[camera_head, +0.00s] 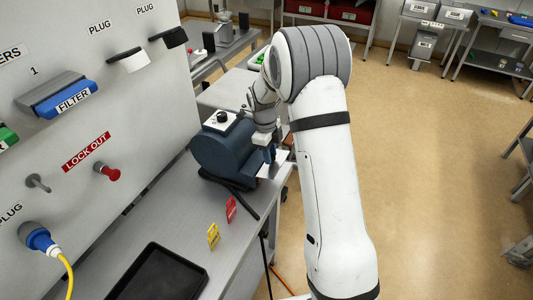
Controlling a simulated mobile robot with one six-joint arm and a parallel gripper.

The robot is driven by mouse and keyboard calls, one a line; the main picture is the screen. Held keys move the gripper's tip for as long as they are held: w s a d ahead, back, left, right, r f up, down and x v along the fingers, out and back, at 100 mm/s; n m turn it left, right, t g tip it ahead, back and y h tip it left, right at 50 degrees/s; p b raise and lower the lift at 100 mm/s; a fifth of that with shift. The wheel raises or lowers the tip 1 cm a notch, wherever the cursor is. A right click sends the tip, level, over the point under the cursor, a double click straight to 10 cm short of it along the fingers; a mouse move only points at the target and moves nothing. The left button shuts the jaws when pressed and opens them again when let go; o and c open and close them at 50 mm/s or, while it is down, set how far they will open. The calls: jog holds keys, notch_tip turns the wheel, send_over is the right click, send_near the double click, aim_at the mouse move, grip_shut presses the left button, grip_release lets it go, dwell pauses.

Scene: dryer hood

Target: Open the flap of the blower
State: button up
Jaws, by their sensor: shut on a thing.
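The blower (222,152) is a dark blue, rounded machine on the grey bench, left of my arm. A white plate with a black knob (221,117) sits on its top. My gripper (266,150) is at the blower's right side, shut on a part there that I take to be the flap. The arm's wrist and the small scale hide most of the fingers, the flap and its angle.
The grey bench (178,220) holds a black tray (160,274), a yellow tag (213,236) and a red tag (231,209). A wall panel (60,150) with plugs, a filter and a red lock-out knob (107,171) rises at left. The floor at right is clear.

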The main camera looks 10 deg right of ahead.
jog(key=o, duration=1)
jog(key=shift+w+r, duration=0.1)
jog(key=shift+w, duration=0.05)
jog(key=shift+c, duration=0.2)
notch_tip(320, 180, up, 8)
jog(key=b, duration=0.2)
jog(key=shift+w+a, duration=0.25)
jog(key=shift+a, duration=0.15)
jog(key=shift+s+f, duration=0.1)
jog(key=shift+f, duration=0.15)
